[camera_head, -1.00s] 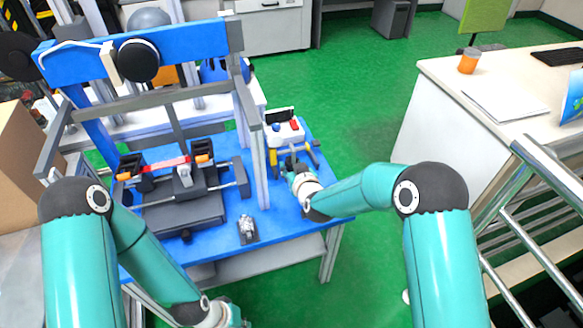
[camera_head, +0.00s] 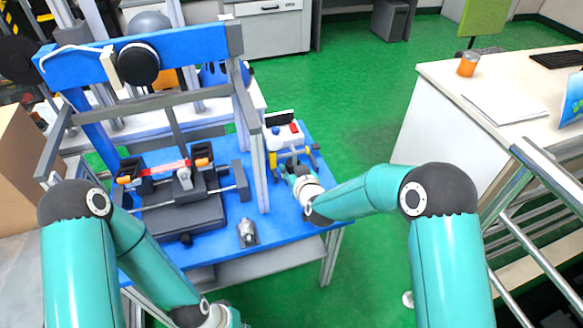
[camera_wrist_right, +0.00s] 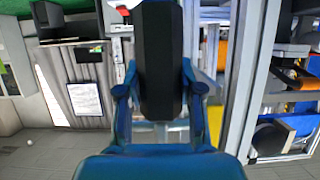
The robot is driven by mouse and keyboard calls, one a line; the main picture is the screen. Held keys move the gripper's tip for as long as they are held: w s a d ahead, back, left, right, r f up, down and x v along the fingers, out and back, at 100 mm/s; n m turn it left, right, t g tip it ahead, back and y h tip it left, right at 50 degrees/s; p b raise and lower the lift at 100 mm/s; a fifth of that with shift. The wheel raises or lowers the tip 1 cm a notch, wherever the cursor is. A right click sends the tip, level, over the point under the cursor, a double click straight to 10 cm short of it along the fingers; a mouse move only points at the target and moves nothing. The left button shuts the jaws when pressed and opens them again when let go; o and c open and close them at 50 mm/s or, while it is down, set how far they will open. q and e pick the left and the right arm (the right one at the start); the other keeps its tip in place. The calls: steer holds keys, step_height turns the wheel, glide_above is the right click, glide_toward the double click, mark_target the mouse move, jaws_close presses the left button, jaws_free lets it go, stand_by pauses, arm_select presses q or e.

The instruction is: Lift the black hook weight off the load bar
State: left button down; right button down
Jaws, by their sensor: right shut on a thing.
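My right gripper (camera_head: 293,166) is over the right side of the blue table, just in front of a white box with buttons. In the right wrist view its two blue fingers (camera_wrist_right: 160,92) are shut on the black hook weight (camera_wrist_right: 160,60), which stands up between them as a dark elongated body. In the head view the weight is small and mostly hidden by the gripper. I cannot make out the load bar clearly, nor whether the weight touches it. My left arm comes in at the lower left; its gripper is out of the picture.
The white button box (camera_head: 285,137) stands close behind the right gripper. A grey upright post (camera_head: 252,150) of the tower is just left of it.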

steer(key=s+d+b, duration=0.2)
steer(key=s, duration=0.4)
steer(key=shift+r, duration=0.2)
stand_by(0.6)
steer(key=shift+s+r, duration=0.1)
steer(key=shift+r, duration=0.05)
steer(key=shift+s+d+r+p, duration=0.1)
steer(key=shift+s+r+p, duration=0.25)
steer(key=shift+r, duration=0.45)
steer(key=shift+s+d+r+p, duration=0.1)
steer(key=shift+s+r+p, duration=0.25)
steer(key=shift+r, duration=0.4)
steer(key=shift+s+d+r+p, duration=0.1)
steer(key=shift+s+r+p, duration=0.15)
steer(key=shift+r+p, duration=0.4)
steer(key=shift+r, duration=0.1)
